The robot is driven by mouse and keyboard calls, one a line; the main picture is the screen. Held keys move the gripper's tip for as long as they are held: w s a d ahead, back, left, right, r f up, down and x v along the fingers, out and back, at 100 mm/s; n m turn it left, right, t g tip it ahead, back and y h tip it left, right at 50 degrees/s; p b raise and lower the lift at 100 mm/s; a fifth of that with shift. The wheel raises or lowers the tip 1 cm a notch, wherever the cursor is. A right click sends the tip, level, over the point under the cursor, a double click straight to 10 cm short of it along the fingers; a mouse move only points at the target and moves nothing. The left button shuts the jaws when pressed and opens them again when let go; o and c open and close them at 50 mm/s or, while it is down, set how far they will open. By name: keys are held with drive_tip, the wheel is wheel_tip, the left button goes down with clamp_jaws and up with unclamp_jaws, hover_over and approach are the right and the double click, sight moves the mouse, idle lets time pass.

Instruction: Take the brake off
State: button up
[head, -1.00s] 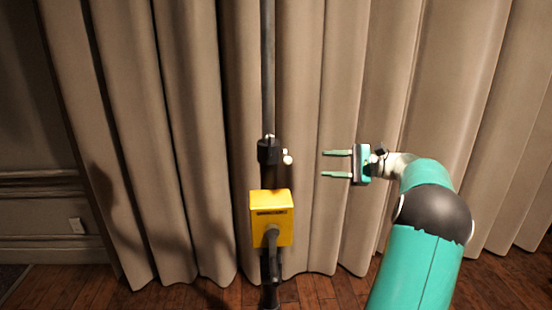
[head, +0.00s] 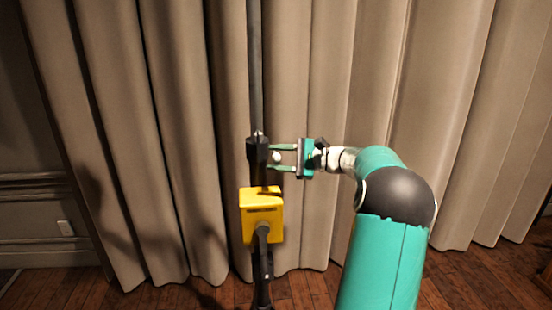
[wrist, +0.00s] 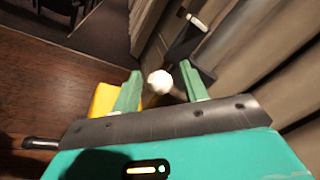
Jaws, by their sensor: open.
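A dark vertical pole carries a black clamp (head: 257,152) with a small white knob (head: 276,156) on its right side. Below the clamp is a yellow box (head: 261,215) with a dark lever (head: 263,240) at its front. My gripper (head: 282,158) is open, its two green fingers pointing left at the clamp. The white knob lies between the fingertips in the head view. In the wrist view the knob (wrist: 159,82) also shows between the open fingers (wrist: 162,88), with a gap on each side. The yellow box (wrist: 104,98) shows behind the left finger.
The pole (head: 255,70) runs up out of view. Beige curtains (head: 400,80) hang close behind it. A wooden floor (head: 480,280) is below.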

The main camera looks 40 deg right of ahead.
drive_tip(key=shift+w+a, duration=0.2)
drive_tip(key=shift+w, duration=0.1)
drive_tip(key=shift+s, duration=0.1)
drive_tip(key=shift+c, duration=0.4)
clamp_jaws()
drive_tip(key=shift+w+d+r+m+g, duration=0.15)
drive_tip(key=shift+r+m, duration=0.25)
drive_tip(key=shift+m, duration=0.3)
drive_tip(key=shift+w+d+r+m+g, duration=0.1)
drive_tip(key=shift+w+r+m+g, duration=0.1)
drive_tip(key=shift+r+m, duration=0.35)
drive_tip(key=shift+w+d+r+m+g, duration=0.15)
drive_tip(key=shift+r+m, duration=0.1)
drive_tip(key=shift+m, duration=0.6)
drive_tip(key=shift+s, duration=0.1)
